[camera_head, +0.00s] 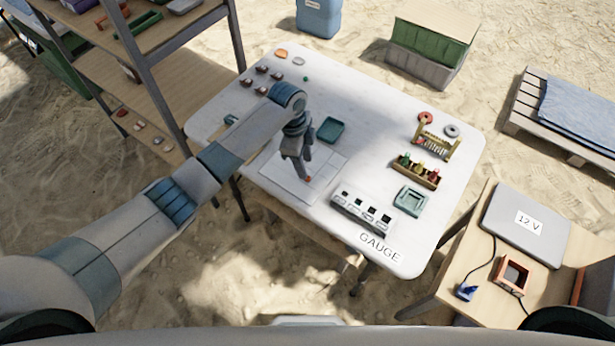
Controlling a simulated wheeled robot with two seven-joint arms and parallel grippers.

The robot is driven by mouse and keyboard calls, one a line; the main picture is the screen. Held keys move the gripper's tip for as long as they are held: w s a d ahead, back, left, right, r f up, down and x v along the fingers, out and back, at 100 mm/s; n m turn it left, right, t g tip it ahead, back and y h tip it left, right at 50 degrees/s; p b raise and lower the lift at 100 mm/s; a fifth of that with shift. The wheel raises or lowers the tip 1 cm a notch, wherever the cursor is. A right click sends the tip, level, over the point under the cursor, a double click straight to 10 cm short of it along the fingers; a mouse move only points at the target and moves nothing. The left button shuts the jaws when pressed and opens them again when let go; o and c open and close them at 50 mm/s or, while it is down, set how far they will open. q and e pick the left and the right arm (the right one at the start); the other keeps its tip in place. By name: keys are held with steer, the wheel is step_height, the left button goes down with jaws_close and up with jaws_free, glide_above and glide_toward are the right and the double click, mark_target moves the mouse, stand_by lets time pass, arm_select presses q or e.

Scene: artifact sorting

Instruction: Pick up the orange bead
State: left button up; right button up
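A small orange thing that looks like the orange bead (309,178) is on or just above the white sheet (285,181) on the white table. My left gripper (304,170) points down over the sheet, its fingertips right at the orange bead. The fingers partly hide the bead. I cannot tell whether they are shut on it or only beside it. My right gripper is not in view.
A green tray (331,129) lies just behind the sheet. A gauge block (361,212), a small teal tray (410,201), a wooden rack with coloured bottles (416,172) and a bead frame (436,143) stand to the right. Small brown pieces (262,70) lie at the back left.

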arm_select(q)
steer(key=shift+s+f+p, duration=0.2)
steer(key=shift+f+p, duration=0.1)
steer(key=shift+s+d+f+p, duration=0.1)
steer(key=shift+f+p, duration=0.15)
steer(key=shift+f, duration=0.3)
steer(key=shift+s+d+f+p, duration=0.1)
steer(key=shift+f+p, duration=0.15)
steer(key=shift+f, duration=0.3)
steer(key=shift+d+f, duration=0.1)
steer(key=shift+f, duration=0.8)
jaws_close()
